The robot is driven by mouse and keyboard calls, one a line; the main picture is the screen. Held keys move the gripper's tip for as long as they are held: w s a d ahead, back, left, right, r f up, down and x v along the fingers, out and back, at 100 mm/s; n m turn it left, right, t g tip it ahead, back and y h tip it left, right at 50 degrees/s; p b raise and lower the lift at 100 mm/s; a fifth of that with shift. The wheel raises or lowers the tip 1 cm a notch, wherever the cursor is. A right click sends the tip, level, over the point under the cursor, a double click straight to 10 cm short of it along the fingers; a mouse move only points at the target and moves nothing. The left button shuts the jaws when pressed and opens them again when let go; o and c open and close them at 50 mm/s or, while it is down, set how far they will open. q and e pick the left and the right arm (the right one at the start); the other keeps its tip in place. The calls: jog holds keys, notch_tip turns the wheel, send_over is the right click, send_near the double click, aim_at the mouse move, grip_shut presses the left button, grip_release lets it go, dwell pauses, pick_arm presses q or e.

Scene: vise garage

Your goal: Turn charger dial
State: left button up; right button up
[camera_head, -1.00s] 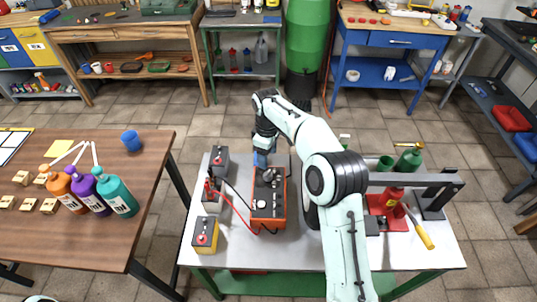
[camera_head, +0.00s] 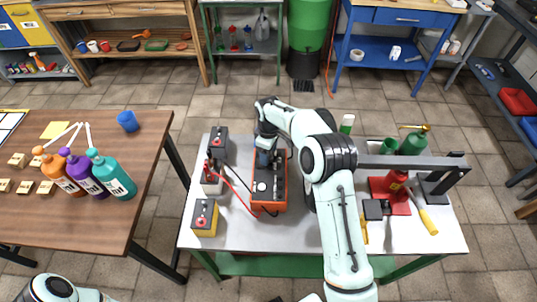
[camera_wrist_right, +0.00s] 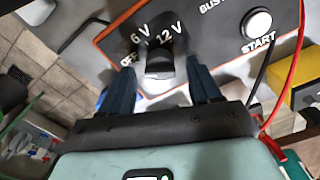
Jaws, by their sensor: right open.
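The charger (camera_head: 282,193) is an orange box with a black face, standing on the grey workbench. In the right wrist view its black panel (camera_wrist_right: 205,30) shows OFF, 6 V and 12 V marks and a round white START button (camera_wrist_right: 257,23). The dark charger dial (camera_wrist_right: 158,62) sits below these marks. My right gripper (camera_wrist_right: 157,70) is open, with one dark finger on each side of the dial. I cannot tell whether the fingers touch it or where the dial points. In the head view my right gripper (camera_head: 264,158) is over the charger's far end.
Red and black cables run from the charger toward batteries (camera_head: 205,217) at its left. A wooden table (camera_head: 110,225) with bottles stands left.

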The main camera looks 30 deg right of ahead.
jog(key=shift+f, duration=0.65)
jog(key=c, duration=1)
jog(key=shift+c, duration=0.2)
